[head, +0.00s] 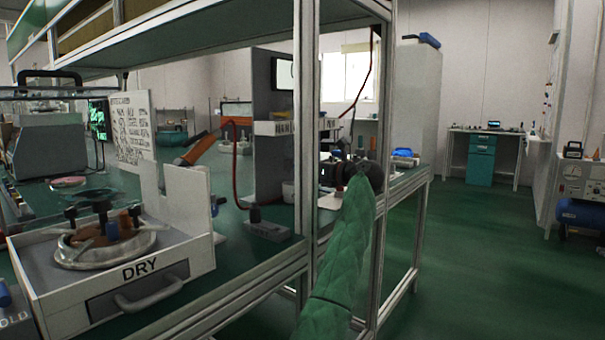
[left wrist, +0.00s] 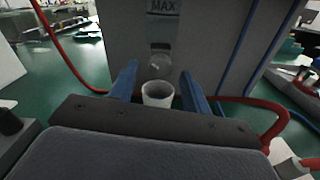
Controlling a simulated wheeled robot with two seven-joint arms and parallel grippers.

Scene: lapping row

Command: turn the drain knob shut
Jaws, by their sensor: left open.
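The drain knob (left wrist: 160,63) is a small round grey knob on the front of a grey tank (left wrist: 122,38), below a level window marked MAX. A pale mark shows on its face. A white cup (left wrist: 157,94) is just below it. My left gripper (left wrist: 159,72) is open, with its blue fingers on either side of the knob in the picture; I cannot tell whether they touch it. In the head view my left gripper (head: 340,168) is at the end of my green-sleeved arm, partly behind the frame post. The knob is not visible there.
Red hoses (left wrist: 62,55) run beside the tank. Aluminium posts (head: 308,120) stand close to my arm. A tray marked DRY (head: 155,276) sits on the bench at left. The green floor (head: 480,270) is clear at right.

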